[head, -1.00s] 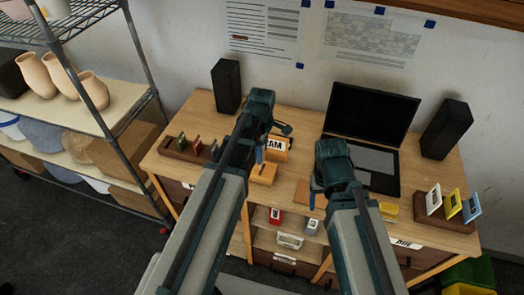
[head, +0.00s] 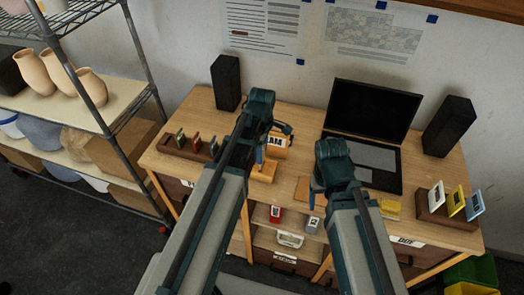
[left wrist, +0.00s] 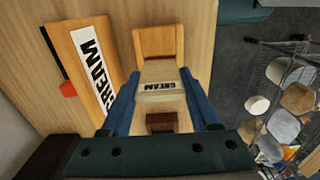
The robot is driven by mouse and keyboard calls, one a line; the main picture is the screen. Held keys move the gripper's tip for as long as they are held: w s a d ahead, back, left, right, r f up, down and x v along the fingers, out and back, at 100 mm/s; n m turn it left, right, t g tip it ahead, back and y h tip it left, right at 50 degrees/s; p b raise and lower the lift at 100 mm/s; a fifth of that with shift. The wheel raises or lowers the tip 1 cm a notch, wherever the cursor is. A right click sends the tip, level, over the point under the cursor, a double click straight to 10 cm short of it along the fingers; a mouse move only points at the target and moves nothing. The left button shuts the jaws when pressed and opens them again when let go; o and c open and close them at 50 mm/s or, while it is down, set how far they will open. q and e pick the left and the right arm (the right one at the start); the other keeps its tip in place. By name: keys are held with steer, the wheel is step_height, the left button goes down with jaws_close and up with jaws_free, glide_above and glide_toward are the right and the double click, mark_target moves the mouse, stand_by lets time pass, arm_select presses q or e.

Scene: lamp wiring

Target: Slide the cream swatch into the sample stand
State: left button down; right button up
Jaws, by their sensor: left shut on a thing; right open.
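My left gripper (head: 260,153) is shut on the cream swatch (left wrist: 160,75), a pale piece marked CREAM that shows between its blue fingers in the left wrist view. The arm hides the swatch in the head view. The wooden sample stand (head: 264,173) is on the desk by the left gripper; its light wood block (left wrist: 158,40) lies just beyond the swatch in the left wrist view. I cannot tell whether the swatch is in its slot. A CREAM sign (left wrist: 92,65) stands beside it. My right gripper (head: 313,198) is open over the desk's front.
A dark rack with coloured swatches (head: 187,147) is at the desk's left, another (head: 446,208) at the right. A laptop (head: 367,130) and two black speakers (head: 226,82) stand at the back. A yellow item (head: 389,209) lies near the right arm.

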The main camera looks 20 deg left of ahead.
arm_select(q)
steer(key=shift+f+b, duration=2.1)
stand_by(0.3)
steer(key=shift+c, duration=0.2)
jaws_free()
step_height(320, 180, up, 14)
steer(key=p, duration=1.4)
steer(key=shift+f, duration=0.1)
steer(key=shift+s, duration=0.1)
